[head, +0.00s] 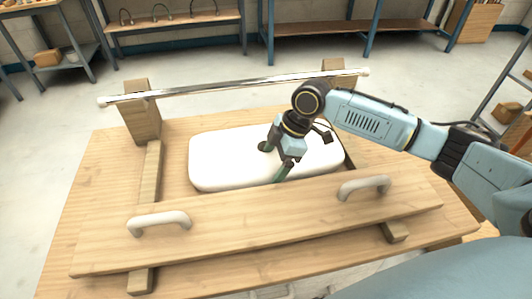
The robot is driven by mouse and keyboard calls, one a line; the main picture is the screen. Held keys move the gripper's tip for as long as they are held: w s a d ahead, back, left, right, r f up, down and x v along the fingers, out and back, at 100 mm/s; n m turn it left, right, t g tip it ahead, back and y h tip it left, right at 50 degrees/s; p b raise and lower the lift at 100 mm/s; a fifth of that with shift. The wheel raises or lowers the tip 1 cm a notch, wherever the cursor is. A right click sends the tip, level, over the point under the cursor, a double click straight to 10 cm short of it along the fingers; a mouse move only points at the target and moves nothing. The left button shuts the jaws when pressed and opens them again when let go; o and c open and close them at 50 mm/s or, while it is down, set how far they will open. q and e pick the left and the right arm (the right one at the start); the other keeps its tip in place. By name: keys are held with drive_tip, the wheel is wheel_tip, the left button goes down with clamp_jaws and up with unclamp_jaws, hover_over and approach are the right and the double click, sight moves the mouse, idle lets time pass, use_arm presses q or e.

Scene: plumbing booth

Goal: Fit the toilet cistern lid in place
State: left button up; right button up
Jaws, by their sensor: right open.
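A white, rounded, box-like piece (222,162), which looks like the cistern lid, lies in the middle of the wooden bench behind a long plank. I cannot tell whether it rests on a cistern body. My right gripper (273,160) points down over the middle of the white piece, with its dark green fingers spread apart. My right arm hides part of the top and right side of it. I cannot tell whether the fingers touch it. My left gripper is out of view.
A plank (262,216) with two pale handles, a left one (160,221) and a right one (364,187), crosses the front of the bench (95,185). A chrome bar (230,88) on two wooden posts (142,112) spans the back. Shelving stands beyond, with open floor between.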

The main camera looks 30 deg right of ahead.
drive_tip(key=shift+x, duration=1.2)
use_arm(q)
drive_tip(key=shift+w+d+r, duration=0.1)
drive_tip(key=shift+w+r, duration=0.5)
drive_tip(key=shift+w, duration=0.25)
use_arm(e)
drive_tip(key=c, duration=1.7)
drive_tip(key=shift+w+r, duration=0.2)
drive_tip(key=shift+c, duration=0.5)
drive_tip(key=shift+r, duration=0.1)
